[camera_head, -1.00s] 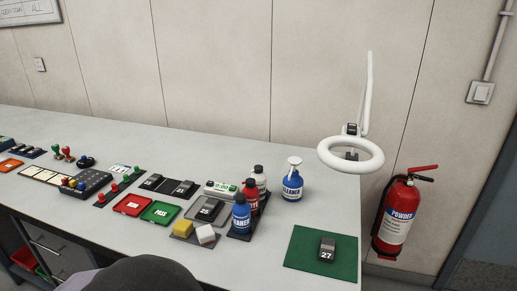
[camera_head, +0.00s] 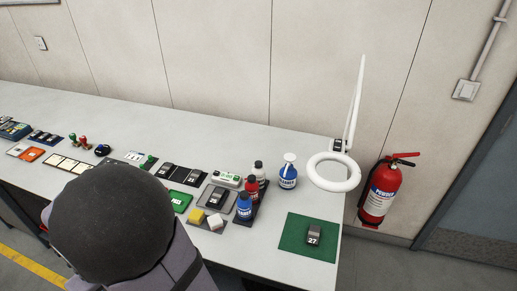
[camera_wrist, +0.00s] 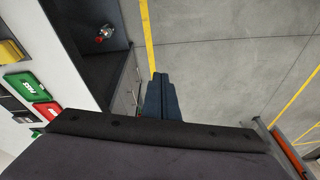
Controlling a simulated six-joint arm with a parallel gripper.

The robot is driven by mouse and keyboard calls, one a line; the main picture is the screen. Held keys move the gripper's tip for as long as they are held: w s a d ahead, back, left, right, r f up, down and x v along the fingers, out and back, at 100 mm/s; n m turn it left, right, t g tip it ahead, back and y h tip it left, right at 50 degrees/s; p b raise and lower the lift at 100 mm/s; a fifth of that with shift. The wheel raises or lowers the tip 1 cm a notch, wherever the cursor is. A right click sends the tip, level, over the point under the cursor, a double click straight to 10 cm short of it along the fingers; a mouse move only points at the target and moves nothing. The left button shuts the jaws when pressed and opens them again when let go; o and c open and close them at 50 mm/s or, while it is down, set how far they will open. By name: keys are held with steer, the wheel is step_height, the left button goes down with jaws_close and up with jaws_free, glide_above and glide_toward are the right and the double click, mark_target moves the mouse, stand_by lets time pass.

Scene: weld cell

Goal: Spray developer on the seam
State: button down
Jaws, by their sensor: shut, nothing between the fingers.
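A dark weld piece marked 27 (camera_head: 314,235) lies on a green mat (camera_head: 292,246) at the right end of the bench. Its seam is too small to make out. Three capped bottles stand in a row on a dark tray (camera_head: 237,220): a blue one (camera_head: 244,208) in front, a red one (camera_head: 252,190) and a white one (camera_head: 259,174) behind. No developer label is readable. My gripper (camera_wrist: 160,77) shows in the wrist view with its dark blue fingers together and empty, pointing past the bench edge over the floor. It is out of sight in the head view.
A blue spray bottle (camera_head: 288,178) stands behind the mat, beside a white ring lamp (camera_head: 333,187). Yellow and white blocks, a green tray (camera_head: 181,200) and several small items crowd the bench leftward. A red extinguisher (camera_head: 380,192) stands beyond its right end.

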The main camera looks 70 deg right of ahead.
steer(key=d+r+m+t+h+p, duration=0.1)
steer(key=d+r+m, duration=0.2)
steer(key=d, duration=0.6)
steer(key=w+d+r+m+t+p, duration=0.1)
steer(key=d+r+m, duration=0.15)
steer(key=d, duration=0.75)
steer(key=d+r+m+t+h+p, duration=0.15)
steer(key=d+m, duration=0.25)
steer(key=d, duration=0.5)
steer(key=s+d+r+m+h, duration=0.2)
steer(key=s+d+r+m, duration=0.1)
steer(key=s+d, duration=0.7)
steer(key=s+d+r+m+h, duration=0.3)
steer(key=s+d, duration=0.8)
steer(key=d, duration=0.4)
steer(key=shift+s+d+m+g+b, duration=0.15)
steer(key=shift+s+m+g+b, duration=0.25)
steer(key=shift+m, duration=0.35)
steer(key=shift+w, duration=0.1)
steer(key=b, duration=0.5)
glide_above(259, 165)
step_height(259, 165, down, 7)
steer(key=shift+f, duration=0.15)
steer(key=shift+f+b, duration=0.65)
steer(key=shift+b, duration=0.3)
